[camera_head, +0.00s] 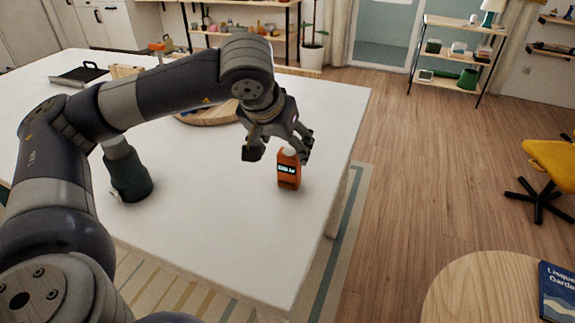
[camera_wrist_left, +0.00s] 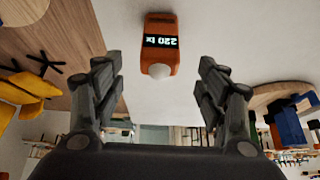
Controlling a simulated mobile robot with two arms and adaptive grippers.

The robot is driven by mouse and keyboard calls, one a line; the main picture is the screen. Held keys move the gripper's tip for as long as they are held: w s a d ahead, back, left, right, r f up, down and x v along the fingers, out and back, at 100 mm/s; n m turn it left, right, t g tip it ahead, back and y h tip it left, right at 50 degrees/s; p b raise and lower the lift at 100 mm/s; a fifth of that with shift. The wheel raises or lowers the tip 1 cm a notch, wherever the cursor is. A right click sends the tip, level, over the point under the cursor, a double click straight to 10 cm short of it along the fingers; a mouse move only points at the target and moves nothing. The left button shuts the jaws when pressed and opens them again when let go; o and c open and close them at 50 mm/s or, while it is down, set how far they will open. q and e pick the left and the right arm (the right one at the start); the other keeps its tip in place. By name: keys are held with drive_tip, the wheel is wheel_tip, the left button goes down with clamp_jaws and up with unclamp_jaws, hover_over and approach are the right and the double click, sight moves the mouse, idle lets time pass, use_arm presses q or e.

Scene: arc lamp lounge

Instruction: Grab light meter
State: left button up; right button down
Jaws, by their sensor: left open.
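The light meter (camera_head: 288,172) is orange, with a dark display and a pale dome on top. It stands upright on the white table (camera_head: 230,237) near its right edge. My left gripper (camera_head: 279,156) is open, its fingers at and just above the meter's top, and partly covers the dome. In the left wrist view the meter (camera_wrist_left: 160,52) appears upside down, with "220 lx" on its display. It lies beyond and between the two open fingertips (camera_wrist_left: 160,70), with a visible gap to each side. My right gripper is in neither view.
A dark green bottle-like object (camera_head: 128,175) stands on the table at the left, partly behind my arm. A round wooden board (camera_head: 208,113) lies behind the gripper. The table around the meter is clear. A round wooden table (camera_head: 480,290) with a blue book (camera_head: 557,292) is at lower right.

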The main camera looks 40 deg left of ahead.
sight(287, 156)
use_arm(q)
drive_tip(key=shift+x, duration=1.1)
drive_tip(key=shift+w+a+f, duration=0.1)
drive_tip(key=shift+w+f, duration=0.05)
drive_tip(key=shift+f, duration=0.1)
drive_tip(key=p+x, duration=0.1)
drive_tip(key=x, duration=0.3)
drive_tip(key=shift+f, duration=0.15)
drive_tip(key=shift+w+f, duration=0.1)
drive_tip(key=shift+f, duration=0.15)
drive_tip(key=shift+c, duration=0.6)
drive_tip(key=c, duration=1.1)
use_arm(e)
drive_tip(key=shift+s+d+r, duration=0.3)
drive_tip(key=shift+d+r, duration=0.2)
